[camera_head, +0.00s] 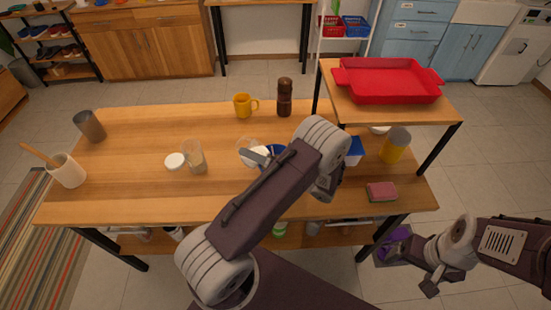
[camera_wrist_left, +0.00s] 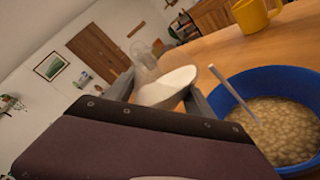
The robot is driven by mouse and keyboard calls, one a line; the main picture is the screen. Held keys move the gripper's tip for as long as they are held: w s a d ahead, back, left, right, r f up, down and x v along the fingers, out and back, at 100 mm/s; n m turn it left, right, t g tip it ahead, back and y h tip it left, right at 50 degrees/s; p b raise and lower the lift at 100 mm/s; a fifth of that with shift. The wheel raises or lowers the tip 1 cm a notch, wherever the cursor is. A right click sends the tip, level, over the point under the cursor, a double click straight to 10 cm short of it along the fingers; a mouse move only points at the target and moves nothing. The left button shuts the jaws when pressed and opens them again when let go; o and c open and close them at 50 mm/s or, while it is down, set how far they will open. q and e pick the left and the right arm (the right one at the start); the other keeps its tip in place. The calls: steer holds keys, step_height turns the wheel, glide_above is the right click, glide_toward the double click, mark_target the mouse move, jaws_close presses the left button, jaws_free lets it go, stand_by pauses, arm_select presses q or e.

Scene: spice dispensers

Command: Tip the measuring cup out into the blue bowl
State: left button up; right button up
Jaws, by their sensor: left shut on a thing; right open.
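The measuring cup (camera_head: 247,150) is a small whitish cup above the middle of the table. My left gripper (camera_head: 262,154) is shut on it. In the left wrist view the cup (camera_wrist_left: 170,88) shows white inside, between the two fingers (camera_wrist_left: 160,97); I cannot tell how far it is tilted. The blue bowl (camera_head: 279,149) is mostly hidden behind my left arm in the head view. In the left wrist view the blue bowl (camera_wrist_left: 226,97) is right beside the cup, holding pale grainy contents and a thin pale stick. My right gripper (camera_head: 432,280) is open and empty, off the table at lower right.
A clear jar (camera_head: 195,158) and a white lid (camera_head: 175,161) stand left of the cup. A yellow mug (camera_head: 242,105) and a brown grinder (camera_head: 284,98) stand behind. A sponge (camera_head: 382,191) and a yellow-grey container (camera_head: 395,146) are at right, near the raised shelf with a red tray (camera_head: 388,82).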

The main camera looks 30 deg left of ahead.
mark_target(259, 148)
arm_select(q)
steer(key=shift+w+r+m+y+b, duration=0.1)
steer(key=shift+r+m+y+b, duration=0.25)
steer(key=shift+m, duration=0.35)
steer(key=shift+w+r+m+y+b, duration=0.1)
steer(key=shift+r+m+y+b, duration=0.2)
steer(key=shift+m, duration=0.4)
stand_by(1.2)
steer(key=shift+w+d+r+m+y+p, duration=0.2)
steer(key=shift+w+d+m+y, duration=0.05)
steer(key=shift+w+m, duration=0.2)
steer(key=shift+w+d+r+m+y+p, duration=0.25)
steer(key=shift+w+m, duration=0.1)
steer(key=shift+m, duration=0.1)
stand_by(0.6)
steer(key=shift+w+d+r+m+t+y+p, duration=0.15)
steer(key=shift+m+t+p, duration=0.1)
steer(key=shift+m, duration=0.2)
steer(key=shift+w+a+r+m+t+y+p, duration=0.15)
steer(key=shift+m+t, duration=0.15)
steer(key=shift+m, duration=0.2)
steer(key=shift+d+r+m+t+y+p, duration=0.15)
steer(key=shift+m+t+p, duration=0.1)
steer(key=shift+m, duration=0.2)
stand_by(0.6)
